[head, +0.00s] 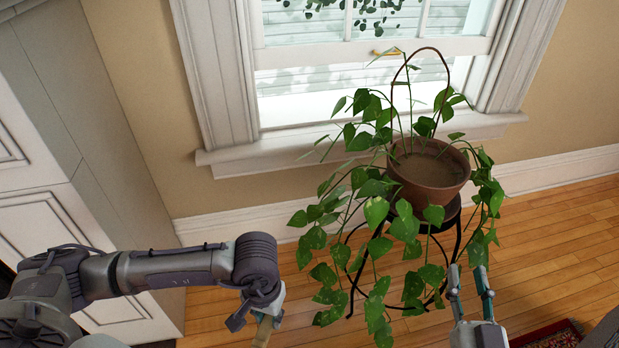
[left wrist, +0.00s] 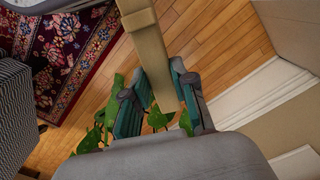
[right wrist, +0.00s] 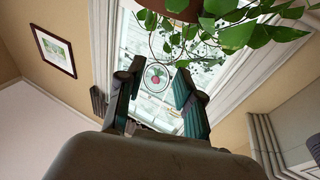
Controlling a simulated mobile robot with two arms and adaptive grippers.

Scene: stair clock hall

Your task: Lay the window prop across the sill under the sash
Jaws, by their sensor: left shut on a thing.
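The window prop is a flat tan wooden bar (left wrist: 153,45) between the fingers of my left gripper (left wrist: 158,88). In the head view the left gripper (head: 262,308) points down at the bottom, left of the plant, and only a short piece of the prop (head: 264,332) shows. The window sash (head: 345,52) is raised, with an opening beneath it. The white sill (head: 262,152) runs below the window, partly hidden by leaves. My right gripper (head: 470,280) is open and empty, fingers upward, at the lower right. In the right wrist view the open right gripper (right wrist: 158,82) faces the window.
A potted trailing plant (head: 430,172) on a dark metal stand (head: 352,275) stands before the sill's right part. Its vines spread left and down. A white panelled cabinet (head: 60,220) is at the left. A red patterned rug (left wrist: 75,50) lies on the wooden floor.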

